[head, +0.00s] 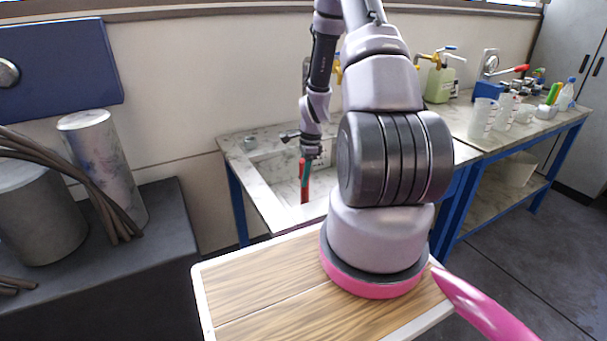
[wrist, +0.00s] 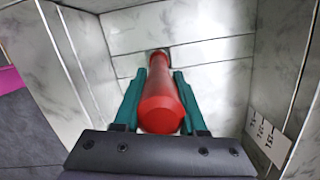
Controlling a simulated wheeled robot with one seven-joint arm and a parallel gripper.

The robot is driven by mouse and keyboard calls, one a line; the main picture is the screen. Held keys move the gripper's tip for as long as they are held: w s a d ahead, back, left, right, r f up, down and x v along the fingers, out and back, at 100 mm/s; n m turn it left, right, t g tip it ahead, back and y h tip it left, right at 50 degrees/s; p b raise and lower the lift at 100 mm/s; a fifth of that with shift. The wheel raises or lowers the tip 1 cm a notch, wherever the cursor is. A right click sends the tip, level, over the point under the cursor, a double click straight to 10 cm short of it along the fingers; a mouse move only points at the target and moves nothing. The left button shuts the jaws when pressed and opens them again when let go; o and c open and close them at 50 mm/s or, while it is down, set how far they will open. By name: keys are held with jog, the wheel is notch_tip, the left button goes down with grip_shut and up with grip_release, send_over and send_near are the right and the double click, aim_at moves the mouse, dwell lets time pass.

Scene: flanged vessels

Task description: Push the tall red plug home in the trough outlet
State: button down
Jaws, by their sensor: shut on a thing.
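The tall red plug (wrist: 163,100) is upright in the head view (head: 304,190), inside the pale marble-tiled trough (head: 262,178). My gripper (wrist: 166,72) is shut on the plug, with one green finger on each side of it. In the head view my gripper (head: 305,168) points down into the trough. In the wrist view the plug's far end meets a small dark spot (wrist: 149,52) on the tiled floor, which may be the outlet. The plug hides most of that spot, so I cannot tell how deep it sits.
Tiled trough walls stand close around my gripper. A small marked label (wrist: 268,138) is on the right wall in the wrist view. The bench at right holds beakers (head: 483,117), a green jug (head: 440,84) and taps. Metal cylinders (head: 103,165) stand at left.

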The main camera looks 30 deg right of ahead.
jog(key=shift+f, duration=0.45)
jog(key=shift+c, duration=1.9)
grip_release()
